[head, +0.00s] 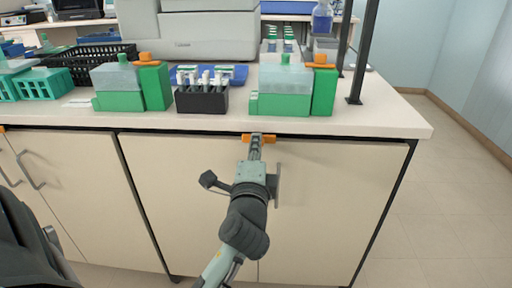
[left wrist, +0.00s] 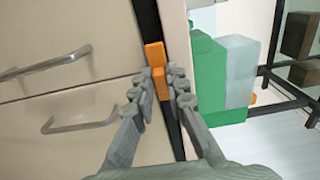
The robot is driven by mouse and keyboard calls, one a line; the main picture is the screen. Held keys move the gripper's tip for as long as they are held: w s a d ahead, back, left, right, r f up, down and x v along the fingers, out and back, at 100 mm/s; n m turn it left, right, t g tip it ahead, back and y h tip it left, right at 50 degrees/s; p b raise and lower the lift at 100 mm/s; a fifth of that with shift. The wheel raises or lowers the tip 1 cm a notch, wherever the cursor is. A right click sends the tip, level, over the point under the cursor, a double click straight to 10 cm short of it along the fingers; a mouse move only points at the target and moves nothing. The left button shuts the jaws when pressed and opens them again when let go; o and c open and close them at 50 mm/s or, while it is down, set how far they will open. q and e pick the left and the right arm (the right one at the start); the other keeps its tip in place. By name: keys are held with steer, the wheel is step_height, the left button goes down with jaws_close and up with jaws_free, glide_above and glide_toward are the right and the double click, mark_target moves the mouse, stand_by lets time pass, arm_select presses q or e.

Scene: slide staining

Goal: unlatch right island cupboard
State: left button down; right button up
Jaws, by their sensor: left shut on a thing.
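The right island cupboard (head: 335,200) has two cream doors below the counter. An orange latch (head: 262,138) sits at the top of the seam between them, under the counter edge. My left gripper (head: 256,148) reaches up in front of the doors, its fingers shut on the latch. In the left wrist view, the orange latch (left wrist: 154,55) stands against the dark gap, its lower part between the fingertips of my left gripper (left wrist: 160,93). Both doors look shut. Part of a door handle (head: 279,185) is hidden behind my gripper. My right gripper is not in view.
Green staining boxes (head: 285,102) and a dark slide rack (head: 202,98) stand near the counter's front edge above the latch. A neighbouring cupboard with metal handles (head: 30,170) is at left. The floor (head: 455,215) to the right is clear.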

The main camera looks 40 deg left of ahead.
arm_select(q)
steer(key=shift+r, duration=0.15)
stand_by(0.3)
steer(key=c, duration=1.6)
jaws_free()
steer(key=shift+o, duration=0.3)
steer(key=shift+w, duration=0.1)
steer(key=v, duration=0.7)
steer(key=shift+s, duration=0.3)
